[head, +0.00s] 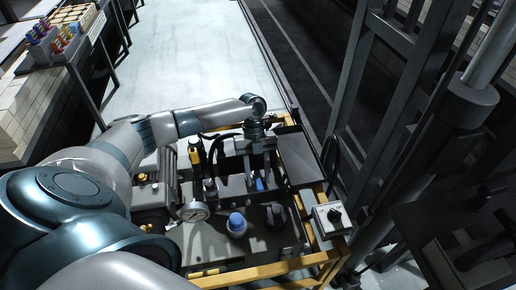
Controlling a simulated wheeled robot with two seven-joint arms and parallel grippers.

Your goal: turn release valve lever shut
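My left gripper (260,182) points down over the pump unit in the middle of the head view. Its two grey fingers stand apart. A small blue piece (260,184) shows between the fingertips; I cannot tell whether they touch it, or whether it is part of the release valve lever. In front of the gripper are a round blue knob (237,223) and a dark knob (277,214) on the unit's grey top. The release valve lever cannot be told for certain. My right gripper is not in view.
A yellow frame (270,270) surrounds the unit. A pressure gauge (194,211) and a yellow-and-black upright part (195,152) stand left of the gripper. A switch box (331,218) sits at the right corner. Dark steel uprights (385,90) rise at the right. Pale floor (190,50) lies behind.

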